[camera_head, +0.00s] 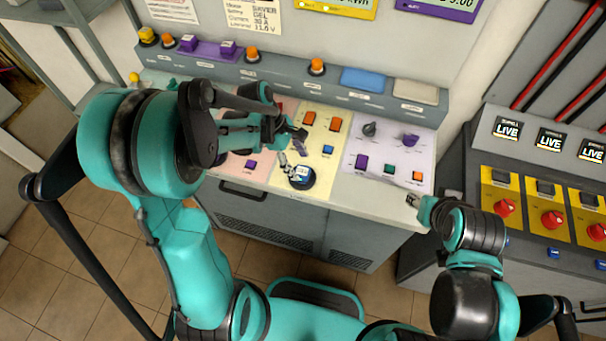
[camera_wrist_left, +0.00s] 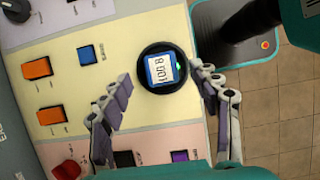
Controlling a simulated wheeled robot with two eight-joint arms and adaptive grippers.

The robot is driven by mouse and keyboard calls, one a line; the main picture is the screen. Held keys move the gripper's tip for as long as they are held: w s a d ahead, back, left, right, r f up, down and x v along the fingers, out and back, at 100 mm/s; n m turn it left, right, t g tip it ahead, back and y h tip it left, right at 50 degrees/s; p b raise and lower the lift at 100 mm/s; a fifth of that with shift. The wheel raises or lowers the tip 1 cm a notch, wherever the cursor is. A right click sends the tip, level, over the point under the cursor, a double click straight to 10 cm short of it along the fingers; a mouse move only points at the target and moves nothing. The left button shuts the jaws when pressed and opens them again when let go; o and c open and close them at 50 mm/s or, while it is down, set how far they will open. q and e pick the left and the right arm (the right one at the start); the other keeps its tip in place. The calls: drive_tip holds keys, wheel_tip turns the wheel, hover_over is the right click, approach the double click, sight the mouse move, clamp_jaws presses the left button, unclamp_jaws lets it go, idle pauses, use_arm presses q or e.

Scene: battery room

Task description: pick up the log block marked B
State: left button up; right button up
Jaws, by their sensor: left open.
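The log block (camera_head: 301,173) sits in a round black holder (camera_head: 310,184) near the front edge of the console. In the left wrist view the block (camera_wrist_left: 163,70) has a blue edge and a white face with black characters that appear to include a B; the holder's dark ring (camera_wrist_left: 149,88) surrounds it. My left gripper (camera_head: 291,147) is open and empty, above and just behind the block. In the left wrist view its fingers (camera_wrist_left: 160,82) stand apart on either side of the holder. My right gripper (camera_head: 413,201) is near the console's front right corner, small and partly hidden.
The console top (camera_head: 345,190) carries orange switches (camera_head: 309,118), a blue button (camera_head: 328,149) and dark knobs (camera_head: 369,129) around the block. A second cabinet with red knobs (camera_head: 552,218) stands at the right. Tiled floor (camera_wrist_left: 270,110) lies beyond the console's front edge.

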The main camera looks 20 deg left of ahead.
sight(302, 171)
use_arm(q)
drive_tip(key=b+x, duration=0.1)
drive_tip(key=x, duration=0.3)
drive_tip(key=shift+f, duration=0.35)
drive_tip(key=shift+c, duration=0.4)
drive_tip(key=c, duration=1.3)
drive_tip(key=shift+r, duration=0.2)
